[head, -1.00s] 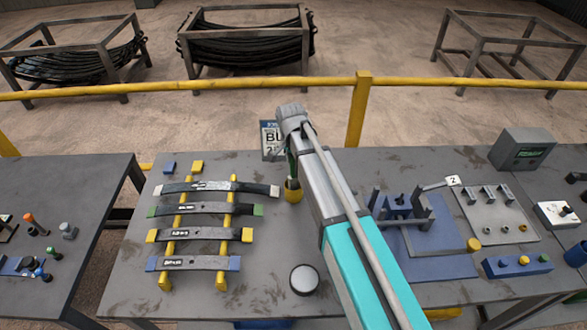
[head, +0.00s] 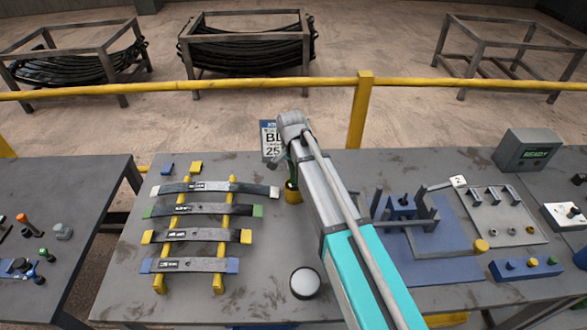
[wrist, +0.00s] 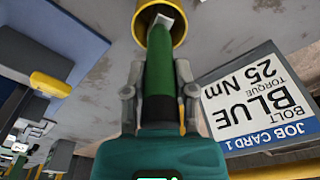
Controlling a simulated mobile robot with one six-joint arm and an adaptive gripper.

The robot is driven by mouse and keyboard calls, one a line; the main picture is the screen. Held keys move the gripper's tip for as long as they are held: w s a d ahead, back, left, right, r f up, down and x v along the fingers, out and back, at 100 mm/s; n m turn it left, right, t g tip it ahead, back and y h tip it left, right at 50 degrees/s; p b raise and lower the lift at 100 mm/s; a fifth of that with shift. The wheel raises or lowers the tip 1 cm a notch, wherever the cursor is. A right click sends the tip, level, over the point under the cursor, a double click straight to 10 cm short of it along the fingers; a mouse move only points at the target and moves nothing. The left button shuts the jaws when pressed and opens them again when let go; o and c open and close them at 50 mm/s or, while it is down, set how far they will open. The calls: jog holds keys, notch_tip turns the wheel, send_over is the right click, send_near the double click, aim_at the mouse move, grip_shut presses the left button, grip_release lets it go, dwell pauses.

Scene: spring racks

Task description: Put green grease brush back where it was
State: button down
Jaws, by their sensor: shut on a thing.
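The green grease brush (wrist: 158,75) is between the fingers of my gripper (wrist: 158,95) in the wrist view, and the gripper is shut on it. The brush's far end, with a pale tip, reaches into the mouth of a yellow cup (wrist: 178,24). In the head view the yellow cup (head: 292,191) stands on the table beside the spring rack, and a bit of the green brush (head: 291,170) shows above it. My arm hides most of the gripper there. Whether the brush touches the cup's bottom cannot be seen.
A job card (wrist: 260,100) stands close beside the gripper, reading bolt blue, 25 Nm. Leaf springs (head: 195,236) lie on yellow rails to the left. A round white-topped object (head: 305,282) sits in front. A blue fixture (head: 405,208) stands right of my arm.

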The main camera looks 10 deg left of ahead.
jog(key=shift+f, duration=0.25)
jog(key=shift+c, duration=2.1)
grip_release()
jog(key=shift+r, duration=0.1)
jog(key=shift+r, duration=0.2)
jog(key=r+p, duration=0.8)
jog(key=s+r+p, duration=0.1)
jog(key=r+p, duration=0.3)
jog(key=shift+a, duration=0.15)
jog(key=shift+f, duration=0.1)
jog(key=s+d+n, duration=0.1)
jog(key=s+d, duration=0.3)
jog(key=d, duration=0.7)
jog(key=s+d+n, duration=0.2)
jog(key=s+d, duration=0.3)
jog(key=d, duration=0.6)
jog(key=s+d+n+g, duration=0.1)
jog(key=s+d, duration=0.4)
jog(key=d, duration=0.6)
jog(key=shift+s+d+n, duration=0.25)
jog(key=shift+d+n, duration=0.05)
jog(key=shift+n, duration=0.3)
